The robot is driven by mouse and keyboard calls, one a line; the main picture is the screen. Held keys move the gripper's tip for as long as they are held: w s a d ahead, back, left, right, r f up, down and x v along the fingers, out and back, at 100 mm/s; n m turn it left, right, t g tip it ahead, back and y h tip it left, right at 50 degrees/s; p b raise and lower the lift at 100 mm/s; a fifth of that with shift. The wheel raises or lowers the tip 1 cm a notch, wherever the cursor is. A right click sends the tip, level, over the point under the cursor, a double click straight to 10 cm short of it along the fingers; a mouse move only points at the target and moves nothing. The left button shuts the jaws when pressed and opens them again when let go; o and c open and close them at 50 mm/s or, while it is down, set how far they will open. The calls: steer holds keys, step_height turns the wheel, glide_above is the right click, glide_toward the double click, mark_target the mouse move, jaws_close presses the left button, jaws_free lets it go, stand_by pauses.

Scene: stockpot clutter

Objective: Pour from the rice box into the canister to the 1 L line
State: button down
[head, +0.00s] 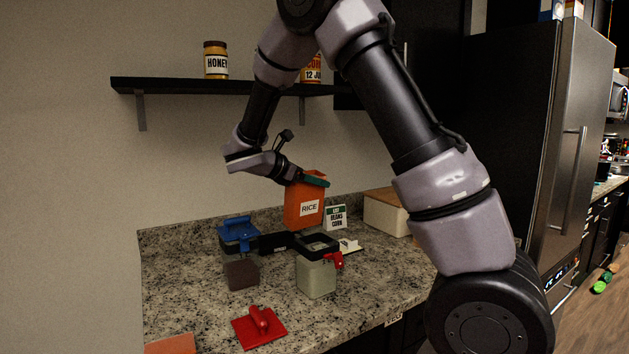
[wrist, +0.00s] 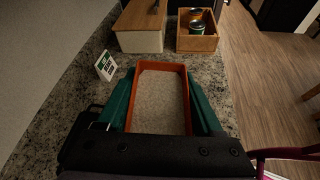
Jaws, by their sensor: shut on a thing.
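My gripper (head: 313,180) has teal fingers shut on the orange rice box (head: 304,208), labelled RICE. The box looks about upright, behind the canisters; I cannot tell whether its base touches the counter. In the wrist view my gripper (wrist: 160,95) grips the box's two long sides, and pale grains show inside its open orange rim (wrist: 187,105). A pale canister (head: 316,279) with a black collar and red clasp stands in front of the box. Its level line is not readable. Another canister (head: 241,274), dark inside, stands left with a blue lid part (head: 238,232) above it.
A red handled lid (head: 260,327) lies on the front counter. A small card (head: 336,217) stands beside the box. A wooden-topped bin (head: 386,213) is at the back right. A shelf (head: 220,87) with a honey jar (head: 215,60) hangs above. An open wooden crate (wrist: 197,42) shows in the wrist view.

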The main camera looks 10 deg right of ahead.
mark_target(311, 203)
steer(key=m+t, duration=0.1)
steer(key=m, duration=0.1)
steer(key=shift+w+f+m+t+y, duration=0.1)
steer(key=shift+f+m+t+y, duration=0.2)
steer(key=shift+m+t, duration=0.1)
steer(key=shift+f+m+t, duration=0.6)
steer(key=shift+m+t, duration=0.1)
steer(key=shift+m, duration=0.2)
stand_by(0.3)
steer(key=shift+s+f+m+t, duration=0.2)
steer(key=shift+f+m+t, duration=0.4)
steer(key=shift+f+m, duration=0.6)
stand_by(1.7)
steer(key=shift+s+d+f+m+t, duration=0.1)
steer(key=shift+s+f+m+t, duration=0.1)
steer(key=shift+f+m+t, duration=0.65)
stand_by(2.5)
